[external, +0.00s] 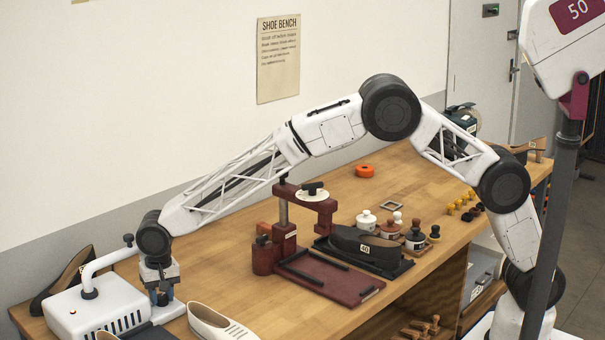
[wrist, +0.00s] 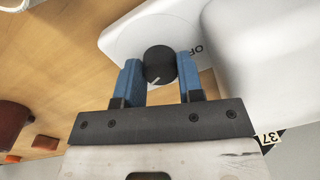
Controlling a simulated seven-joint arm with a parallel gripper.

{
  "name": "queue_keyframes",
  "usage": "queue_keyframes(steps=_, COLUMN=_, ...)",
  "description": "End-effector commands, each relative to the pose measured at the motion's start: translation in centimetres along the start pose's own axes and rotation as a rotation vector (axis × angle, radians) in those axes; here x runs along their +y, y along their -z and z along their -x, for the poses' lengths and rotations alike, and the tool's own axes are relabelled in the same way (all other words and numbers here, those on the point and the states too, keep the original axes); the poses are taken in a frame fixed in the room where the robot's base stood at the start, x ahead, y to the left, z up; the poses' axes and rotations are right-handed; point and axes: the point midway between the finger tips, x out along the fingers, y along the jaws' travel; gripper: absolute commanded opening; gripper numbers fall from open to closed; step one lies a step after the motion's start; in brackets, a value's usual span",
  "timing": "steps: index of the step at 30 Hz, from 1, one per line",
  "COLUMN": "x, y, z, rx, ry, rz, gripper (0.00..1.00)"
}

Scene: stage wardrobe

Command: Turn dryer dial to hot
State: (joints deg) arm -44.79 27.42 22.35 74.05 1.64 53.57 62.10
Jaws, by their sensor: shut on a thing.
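The dryer (external: 92,312) is a white box with a bent white pipe at the left end of the bench in the external view. My gripper (external: 162,297) points down at the dryer's right end, and the dial is hidden there. In the wrist view, the black round dial (wrist: 160,64) sits on a white panel (wrist: 118,43) between my gripper's blue fingers (wrist: 159,78). The fingers are shut on its sides. A white pointer mark on the dial faces the lower left. Part of a label, "OF", shows right of the dial; no hot mark is readable.
A white shoe (external: 215,322) lies right of the dryer and a dark shoe (external: 62,282) behind it. A dark red press (external: 290,240) stands farther right, with polish jars beyond. Bare wood (external: 225,270) lies between my gripper and the press.

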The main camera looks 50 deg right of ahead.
Motion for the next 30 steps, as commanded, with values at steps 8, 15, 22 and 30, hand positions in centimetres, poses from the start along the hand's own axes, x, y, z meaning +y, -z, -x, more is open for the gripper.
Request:
queue_keyframes(steps=8, x=-0.06, y=0.02, z=0.13, rx=0.005, ry=0.002, rz=-0.084, gripper=0.11)
queue_keyframes(steps=15, x=-0.05, y=0.02, z=0.13, rx=0.005, ry=0.002, rz=-0.094, gripper=0.11)
queue_keyframes(steps=22, x=-0.05, y=0.02, z=0.13, rx=0.005, ry=0.002, rz=-0.093, gripper=0.42)
queue_keyframes(steps=30, x=-0.02, y=0.0, z=0.06, rx=0.005, ry=0.001, rz=-0.092, gripper=0.6)
